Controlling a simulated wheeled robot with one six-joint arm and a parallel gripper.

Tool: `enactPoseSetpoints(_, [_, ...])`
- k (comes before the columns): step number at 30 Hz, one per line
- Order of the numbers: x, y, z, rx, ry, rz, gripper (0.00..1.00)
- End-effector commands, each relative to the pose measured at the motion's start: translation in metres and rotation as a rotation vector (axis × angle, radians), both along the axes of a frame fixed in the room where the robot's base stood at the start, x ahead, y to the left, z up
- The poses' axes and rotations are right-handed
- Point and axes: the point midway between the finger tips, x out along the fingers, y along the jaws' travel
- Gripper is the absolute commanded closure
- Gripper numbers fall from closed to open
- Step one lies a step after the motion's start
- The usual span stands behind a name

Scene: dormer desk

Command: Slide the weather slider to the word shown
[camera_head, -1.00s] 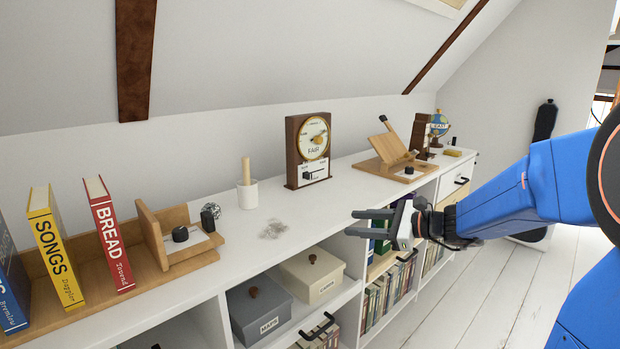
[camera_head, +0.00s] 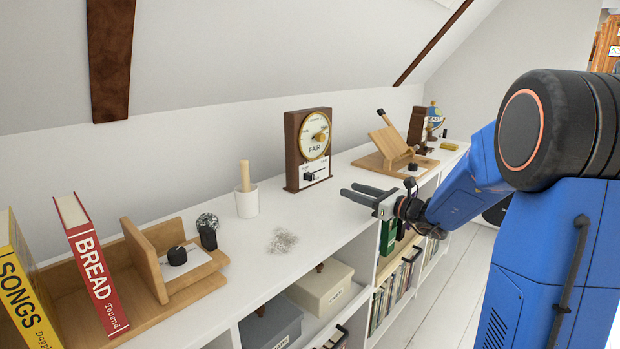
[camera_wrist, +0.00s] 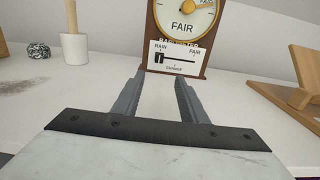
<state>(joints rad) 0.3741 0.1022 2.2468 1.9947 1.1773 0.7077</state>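The weather instrument (camera_head: 307,150) is a brown wooden case standing upright on the white shelf top. Its round dial (camera_head: 314,135) has a gold rim and the word FAIR, which also reads clearly in the wrist view (camera_wrist: 182,27). Below the dial a white plate (camera_wrist: 176,60) is marked RAIN at left, CHANGE below and FAIR at right. The black slider knob (camera_wrist: 159,58) sits at the left, RAIN end of its slot. My gripper (camera_head: 353,193) is open and empty, in front of the instrument and apart from it. In the wrist view its fingers (camera_wrist: 155,92) point at the plate.
Books (camera_head: 92,262) and a wooden holder (camera_head: 150,262) are at far left. The shelf top before the instrument is clear.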

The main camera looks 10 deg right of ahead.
Motion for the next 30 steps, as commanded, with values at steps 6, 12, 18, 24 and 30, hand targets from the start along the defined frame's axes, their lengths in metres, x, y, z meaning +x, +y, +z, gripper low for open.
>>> enactPoseSetpoints(6, [0.026, 0.021, -0.001, 0.0, 0.001, 0.005, 0.61])
enactPoseSetpoints(12, [0.055, 0.042, -0.001, -0.002, 0.001, 0.005, 0.61])
enactPoseSetpoints(18, [0.083, 0.062, -0.001, -0.002, 0.001, 0.004, 0.61])
enactPoseSetpoints(24, [0.11, 0.082, -0.001, -0.002, 0.001, 0.004, 0.61])
enactPoseSetpoints(30, [0.128, 0.095, -0.001, -0.002, 0.001, 0.003, 0.61])
